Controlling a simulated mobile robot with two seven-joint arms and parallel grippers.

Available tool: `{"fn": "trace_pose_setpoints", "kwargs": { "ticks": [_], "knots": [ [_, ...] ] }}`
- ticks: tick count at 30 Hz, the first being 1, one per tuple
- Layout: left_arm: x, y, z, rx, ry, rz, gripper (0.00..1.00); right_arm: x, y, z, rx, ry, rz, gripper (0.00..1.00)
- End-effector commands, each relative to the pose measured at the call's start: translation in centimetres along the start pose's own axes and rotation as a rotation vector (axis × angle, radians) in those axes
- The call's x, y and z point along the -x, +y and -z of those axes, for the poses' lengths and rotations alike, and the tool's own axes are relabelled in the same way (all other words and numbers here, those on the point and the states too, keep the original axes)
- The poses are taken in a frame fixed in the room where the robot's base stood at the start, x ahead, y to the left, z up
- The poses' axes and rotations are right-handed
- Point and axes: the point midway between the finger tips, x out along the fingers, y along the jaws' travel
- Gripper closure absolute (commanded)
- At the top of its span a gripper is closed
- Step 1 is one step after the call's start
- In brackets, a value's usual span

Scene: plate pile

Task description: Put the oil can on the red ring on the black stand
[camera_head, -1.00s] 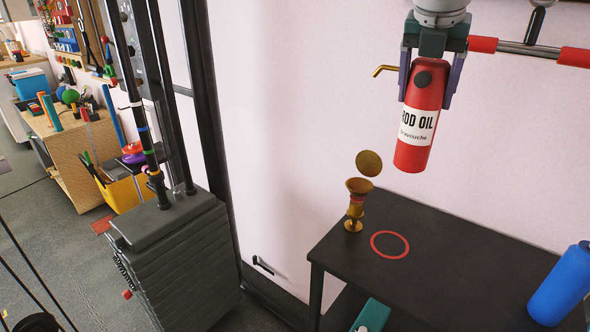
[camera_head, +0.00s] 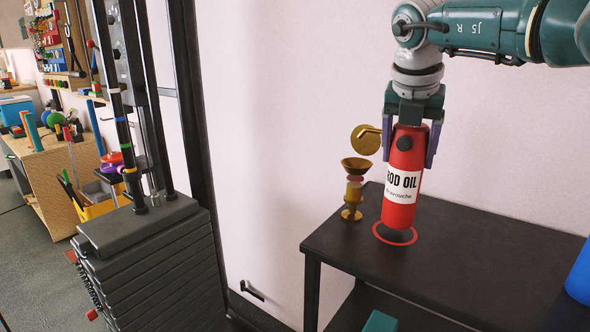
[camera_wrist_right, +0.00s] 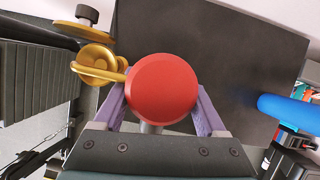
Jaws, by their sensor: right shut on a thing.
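A small gap seems to show between can and stand. My right gripper (camera_head: 408,150) is shut on the can's upper part, one finger on each side. In the right wrist view the can's round red top (camera_wrist_right: 163,88) sits between the purple fingers and hides the ring. The black stand (camera_head: 340,240) is below.
A blue cylinder (camera_head: 580,275) is at the right edge. The stand's middle right is clear.

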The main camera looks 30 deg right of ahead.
Motion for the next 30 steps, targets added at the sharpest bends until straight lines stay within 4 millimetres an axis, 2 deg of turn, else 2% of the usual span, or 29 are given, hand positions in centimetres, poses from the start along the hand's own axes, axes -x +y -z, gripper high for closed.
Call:
{"fn": "trace_pose_setpoints", "kwargs": {
  "ticks": [1, 3, 15, 16, 23, 30],
  "knots": [
    [-1.45, 0.06, -0.47, 0.0, 0.0, 0.0, 0.5, -1.45, 0.06, 0.58, 0.0, -0.001, -0.002, 1.0],
    [-1.88, 0.08, -0.61, 0.0, 0.0, 0.0, 0.5, -1.93, 0.07, 0.77, 0.0, -0.002, -0.002, 1.0],
    [-1.89, 0.22, -0.58, 0.005, 0.0, -0.004, 0.5, -2.05, 0.04, 0.8, -0.001, -0.002, -0.002, 1.0],
    [-1.88, 0.24, -0.58, 0.006, 0.001, -0.005, 0.5, -2.13, 0.0, 0.88, 0.0, 0.0, 0.0, 0.25],
    [-1.79, 0.35, -0.52, 0.01, 0.001, -0.008, 0.5, -2.05, -0.01, 0.85, -0.001, 0.0, 0.0, 0.0],
    [-1.68, 0.33, -0.48, 0.009, 0.001, -0.008, 0.5, -1.92, -0.01, 0.8, -0.001, 0.0, 0.0, 0.0]
  ]
}}
